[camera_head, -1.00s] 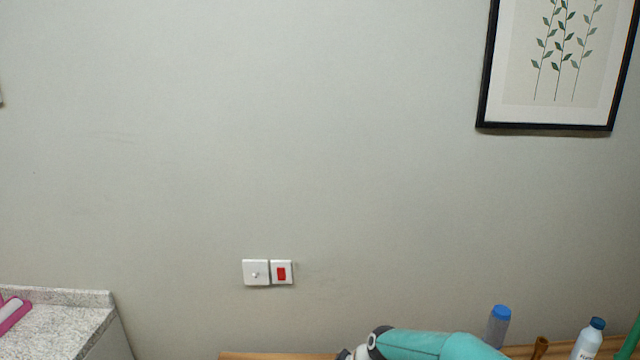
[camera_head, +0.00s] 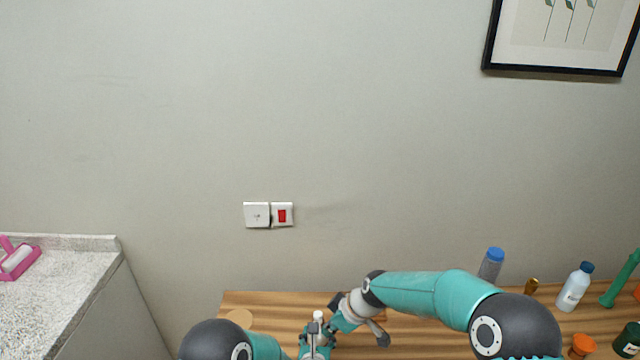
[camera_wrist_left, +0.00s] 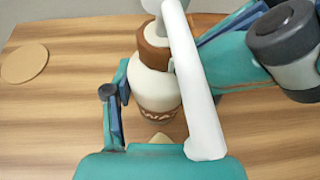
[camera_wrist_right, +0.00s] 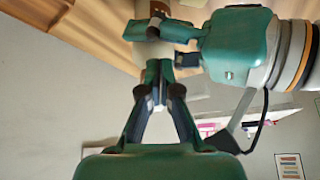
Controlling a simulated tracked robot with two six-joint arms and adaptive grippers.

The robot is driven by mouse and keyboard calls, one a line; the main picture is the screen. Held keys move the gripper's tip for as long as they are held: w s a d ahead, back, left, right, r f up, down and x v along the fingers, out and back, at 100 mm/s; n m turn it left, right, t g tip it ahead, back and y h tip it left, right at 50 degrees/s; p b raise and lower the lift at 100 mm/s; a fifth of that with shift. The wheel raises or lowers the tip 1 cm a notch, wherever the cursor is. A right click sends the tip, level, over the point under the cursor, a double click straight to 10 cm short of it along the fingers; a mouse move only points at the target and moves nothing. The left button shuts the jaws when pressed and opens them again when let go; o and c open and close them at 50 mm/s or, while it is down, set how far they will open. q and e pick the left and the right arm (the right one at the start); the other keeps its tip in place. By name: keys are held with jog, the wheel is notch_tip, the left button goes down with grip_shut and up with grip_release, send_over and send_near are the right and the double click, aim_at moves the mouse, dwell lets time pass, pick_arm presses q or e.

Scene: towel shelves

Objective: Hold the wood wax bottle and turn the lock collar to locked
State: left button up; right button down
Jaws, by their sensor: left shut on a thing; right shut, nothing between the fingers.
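The wood wax bottle (camera_wrist_left: 153,90) stands upright in the left wrist view, with a cream body, a patterned band low down and a brown collar (camera_wrist_left: 153,48). My left gripper (camera_wrist_left: 148,98) is shut on its body. A long white bar passes in front and hides the bottle's right side. Only the bottle's pale top (camera_head: 318,315) shows clearly in the head view. My right gripper (camera_head: 335,326) is shut and empty beside the bottle's upper part; its closed fingertips also show in the right wrist view (camera_wrist_right: 158,66). I cannot tell whether they touch the collar, or how the collar is set.
The wooden table (camera_head: 265,300) has a round cork-coloured disc (camera_head: 240,318) at its left. At its right stand a blue-capped clear bottle (camera_head: 490,265), a white bottle (camera_head: 574,290), an orange-lidded jar (camera_head: 582,345) and a green object (camera_head: 618,280). A granite counter (camera_head: 60,285) is far left.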

pick_arm(q)
jog(key=shift+d, duration=0.25)
pick_arm(e)
jog(key=shift+s+d, duration=0.15)
jog(key=shift+s, duration=0.1)
pick_arm(q)
jog(key=shift+a, duration=0.2)
pick_arm(e)
notch_tip(320, 180, up, 6)
dwell(0.4)
pick_arm(q)
jog(key=o, duration=1.4)
jog(key=shift+s, duration=0.1)
